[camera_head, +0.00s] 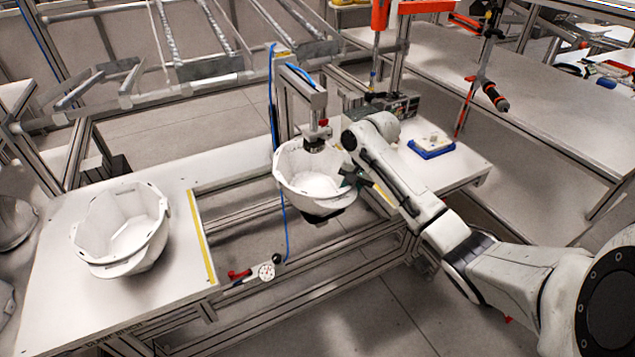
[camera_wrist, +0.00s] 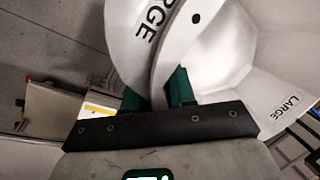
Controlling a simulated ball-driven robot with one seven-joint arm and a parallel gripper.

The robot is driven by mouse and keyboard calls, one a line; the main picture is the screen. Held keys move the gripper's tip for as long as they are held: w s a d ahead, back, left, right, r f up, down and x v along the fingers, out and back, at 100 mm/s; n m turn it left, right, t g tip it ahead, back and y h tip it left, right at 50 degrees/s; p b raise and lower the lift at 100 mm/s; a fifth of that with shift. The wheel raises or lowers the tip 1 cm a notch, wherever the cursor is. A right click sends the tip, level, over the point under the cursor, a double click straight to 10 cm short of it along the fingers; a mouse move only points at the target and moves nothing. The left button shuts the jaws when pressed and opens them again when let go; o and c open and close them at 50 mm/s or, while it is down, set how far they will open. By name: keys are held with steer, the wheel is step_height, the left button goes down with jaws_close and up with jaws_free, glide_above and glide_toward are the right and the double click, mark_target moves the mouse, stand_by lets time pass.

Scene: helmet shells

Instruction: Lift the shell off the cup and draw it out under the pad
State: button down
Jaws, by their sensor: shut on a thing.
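A white helmet shell (camera_head: 314,178) sits open side up beneath the press arm, in the gap between the two table tops. The pad (camera_head: 314,143), dark with a red part above it, hangs over the shell's opening at its far side. The cup (camera_head: 325,215) shows as a dark piece under the shell; whether they touch is hidden. My gripper (camera_head: 355,178) reaches in from the right and is shut on the shell's right rim. In the wrist view, the green fingers (camera_wrist: 158,90) pinch the white shell wall (camera_wrist: 225,65), which bears the word LARGE.
Another white shell (camera_head: 125,230) lies on the left table top (camera_head: 60,290). A blue tray (camera_head: 431,148) stands on the right table. A red-handled valve (camera_head: 240,274) and a gauge (camera_head: 266,271) sit at the front frame. A blue hose hangs left of the held shell. The post stands behind it.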

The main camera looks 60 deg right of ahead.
steer(key=shift+r, duration=0.1)
steer(key=shift+r+p, duration=0.5)
steer(key=shift+p, duration=0.25)
steer(key=shift+r+p, duration=0.55)
steer(key=shift+p, duration=0.1)
steer(key=shift+r+p, duration=0.7)
steer(key=shift+p, duration=0.2)
steer(key=shift+f, duration=0.1)
